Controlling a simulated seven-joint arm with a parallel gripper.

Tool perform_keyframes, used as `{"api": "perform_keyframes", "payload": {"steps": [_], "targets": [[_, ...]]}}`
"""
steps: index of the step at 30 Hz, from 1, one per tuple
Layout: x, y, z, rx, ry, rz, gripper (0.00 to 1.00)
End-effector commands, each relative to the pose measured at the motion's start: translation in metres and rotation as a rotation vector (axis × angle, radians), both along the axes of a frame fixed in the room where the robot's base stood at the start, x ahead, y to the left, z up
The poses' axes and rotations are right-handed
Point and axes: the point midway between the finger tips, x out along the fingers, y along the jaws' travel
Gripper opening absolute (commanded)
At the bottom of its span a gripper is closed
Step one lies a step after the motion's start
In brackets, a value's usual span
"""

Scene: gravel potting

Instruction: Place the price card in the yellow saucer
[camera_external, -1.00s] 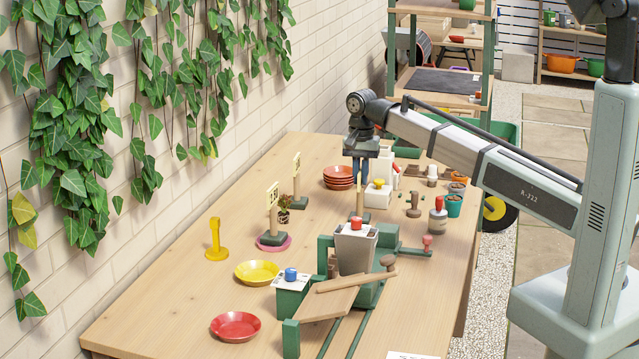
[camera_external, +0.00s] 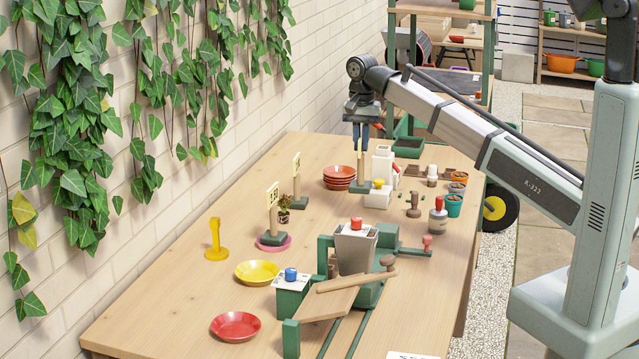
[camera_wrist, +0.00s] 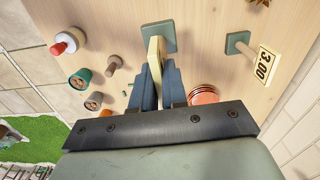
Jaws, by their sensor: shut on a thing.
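My gripper (camera_external: 361,128) is shut on a price card with a post and green base (camera_external: 361,184). In the wrist view my gripper (camera_wrist: 158,85) has its blue fingers on the cream card (camera_wrist: 155,52), seen edge-on, with the green base (camera_wrist: 157,30) beyond. The card hangs upright beside the stacked terracotta saucers. The yellow saucer (camera_external: 257,273) is empty on the near left of the table, well away from my gripper. Another price card (camera_external: 272,198) stands in a pink saucer (camera_external: 284,246), and one (camera_external: 297,165) stands on the table.
A red saucer (camera_external: 235,327) lies in front of the yellow one. A green potting fixture with a grey pot (camera_external: 354,250) is right of it. A yellow peg (camera_external: 216,240) stands at left. Terracotta saucers (camera_external: 338,178), stampers and small pots crowd the back right.

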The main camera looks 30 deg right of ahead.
Motion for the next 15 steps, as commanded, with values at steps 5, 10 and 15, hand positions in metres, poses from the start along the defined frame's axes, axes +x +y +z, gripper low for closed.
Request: {"api": "perform_keyframes", "payload": {"steps": [5, 10, 15], "targets": [[-0.001, 0.002, 0.005, 0.000, 0.000, 0.003, 0.00], [-0.009, 0.023, 0.005, 0.000, 0.000, 0.034, 0.00], [-0.029, 0.069, 0.004, 0.000, 0.001, 0.103, 0.00]]}}
